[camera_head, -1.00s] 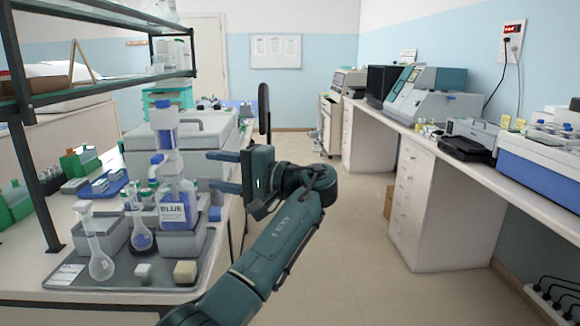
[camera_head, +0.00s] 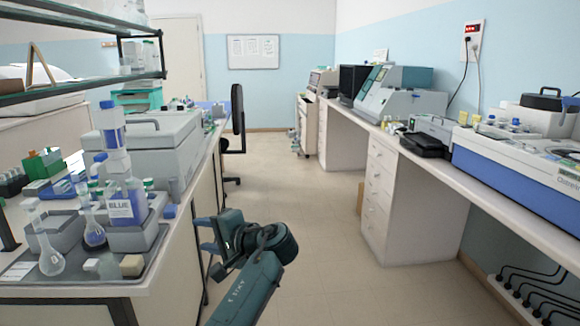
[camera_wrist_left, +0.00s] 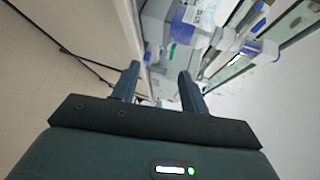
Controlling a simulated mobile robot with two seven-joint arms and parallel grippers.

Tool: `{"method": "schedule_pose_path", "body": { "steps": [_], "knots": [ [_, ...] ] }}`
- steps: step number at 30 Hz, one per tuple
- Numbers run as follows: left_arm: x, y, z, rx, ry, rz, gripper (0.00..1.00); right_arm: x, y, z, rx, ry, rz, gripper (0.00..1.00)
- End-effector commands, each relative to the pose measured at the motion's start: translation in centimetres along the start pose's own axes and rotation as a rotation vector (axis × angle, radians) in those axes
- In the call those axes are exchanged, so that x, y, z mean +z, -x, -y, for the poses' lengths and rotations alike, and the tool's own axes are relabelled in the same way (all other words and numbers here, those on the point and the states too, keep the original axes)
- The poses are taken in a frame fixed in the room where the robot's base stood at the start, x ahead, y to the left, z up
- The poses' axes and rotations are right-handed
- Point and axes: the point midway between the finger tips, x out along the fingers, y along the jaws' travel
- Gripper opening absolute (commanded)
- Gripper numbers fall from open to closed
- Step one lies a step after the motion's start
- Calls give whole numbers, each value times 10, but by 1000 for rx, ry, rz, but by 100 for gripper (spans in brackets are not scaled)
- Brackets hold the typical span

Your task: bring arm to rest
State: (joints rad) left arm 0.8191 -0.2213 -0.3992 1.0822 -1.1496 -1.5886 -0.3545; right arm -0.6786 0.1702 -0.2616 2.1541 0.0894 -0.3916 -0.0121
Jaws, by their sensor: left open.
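My left gripper (camera_head: 207,247) is open and empty. In the head view it hangs in front of the left bench's side edge, right of the staining tray (camera_head: 150,262) and apart from the bottles. In the left wrist view its two fingers (camera_wrist_left: 157,88) are spread with nothing between them. The bottle labelled BLUE (camera_head: 122,205) stands upright in a grey holder on the tray. A flask with blue liquid (camera_head: 95,235) and a clear flask (camera_head: 50,258) stand to its left. My right gripper is not in view.
A white bench (camera_head: 405,205) with instruments runs along the right. A dark office chair (camera_head: 237,110) stands at the far end of the left bench. The aisle floor (camera_head: 325,225) between the benches is clear. A shelf (camera_head: 75,92) overhangs the left bench.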

Motion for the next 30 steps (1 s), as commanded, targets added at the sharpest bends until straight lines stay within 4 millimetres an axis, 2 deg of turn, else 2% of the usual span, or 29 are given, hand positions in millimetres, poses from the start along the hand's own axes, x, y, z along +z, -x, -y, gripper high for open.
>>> {"method": "schedule_pose_path", "body": {
  "steps": [1, 5, 6, 9, 12, 15, 18, 21, 30],
  "knots": [
    [5, -9, -35, 58, -3, -48, 44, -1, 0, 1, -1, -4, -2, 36],
    [21, -20, -124, 235, 40, -203, 44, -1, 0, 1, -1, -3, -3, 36],
    [29, -19, -152, 294, 63, -252, 44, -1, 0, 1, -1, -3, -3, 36],
    [54, -10, -213, 439, 140, -364, 44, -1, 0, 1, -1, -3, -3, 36],
    [85, 8, -261, 580, 241, -463, 44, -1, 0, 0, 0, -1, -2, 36],
    [120, 34, -294, 713, 361, -546, 44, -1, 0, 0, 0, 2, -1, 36],
    [154, 63, -310, 831, 490, -612, 44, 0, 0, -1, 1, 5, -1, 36],
    [181, 87, -313, 920, 605, -656, 44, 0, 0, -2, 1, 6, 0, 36],
    [240, 141, -294, 1103, 884, -716, 44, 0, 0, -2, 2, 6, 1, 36]
  ]
}}
